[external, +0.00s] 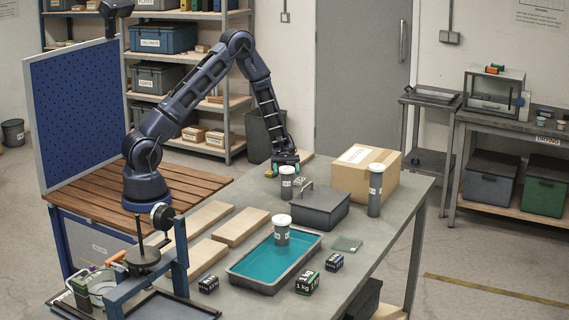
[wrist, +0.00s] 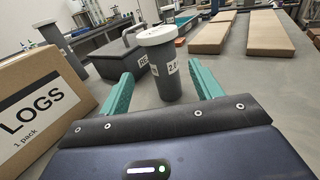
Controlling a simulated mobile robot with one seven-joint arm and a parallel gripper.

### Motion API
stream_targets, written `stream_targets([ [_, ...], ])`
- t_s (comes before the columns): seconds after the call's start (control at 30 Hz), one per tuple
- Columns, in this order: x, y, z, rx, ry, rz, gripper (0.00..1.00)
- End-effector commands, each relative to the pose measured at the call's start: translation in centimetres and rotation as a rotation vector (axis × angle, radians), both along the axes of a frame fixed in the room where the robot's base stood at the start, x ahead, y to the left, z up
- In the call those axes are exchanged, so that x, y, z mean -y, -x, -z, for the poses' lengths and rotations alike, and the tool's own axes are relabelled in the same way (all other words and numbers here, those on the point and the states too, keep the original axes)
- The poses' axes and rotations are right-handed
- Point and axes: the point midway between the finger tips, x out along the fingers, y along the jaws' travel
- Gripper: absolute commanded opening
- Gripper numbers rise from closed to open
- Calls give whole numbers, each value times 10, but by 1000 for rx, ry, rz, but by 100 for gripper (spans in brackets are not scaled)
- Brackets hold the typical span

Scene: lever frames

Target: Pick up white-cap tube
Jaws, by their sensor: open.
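A grey tube with a white cap (external: 287,184) stands upright on the grey table, just in front of my gripper (external: 285,168). In the wrist view this white-cap tube (wrist: 168,84) stands centred between and beyond my open teal fingers (wrist: 160,80), with clear gaps on both sides. Its label is partly readable. A second white-cap tube (external: 282,234) stands in the teal-lined tray (external: 258,284). A third, taller white-cap tube (external: 375,196) stands at the right, beside the cardboard box. My gripper holds nothing.
A dark lidded box with a handle (external: 320,212) stands close to the near tube. The cardboard box marked LOGS (wrist: 40,105) is close on the left in the wrist view. Wooden boards (external: 241,227) lie left of the tray. Small labelled blocks (external: 308,283) lie right of it.

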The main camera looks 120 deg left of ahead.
Motion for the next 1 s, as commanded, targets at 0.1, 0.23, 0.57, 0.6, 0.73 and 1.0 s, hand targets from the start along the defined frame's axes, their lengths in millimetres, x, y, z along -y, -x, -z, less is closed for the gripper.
stream_targets([
  [0.1,16,-9,0,-1,-1,2,64],
  [0.23,30,-18,-1,0,0,1,64],
  [0.57,52,-29,1,0,1,1,64],
  [0.6,57,-32,1,-1,1,1,64],
  [0.73,73,-41,2,0,0,2,64],
  [1.0,81,-47,2,-1,-1,-1,64],
])
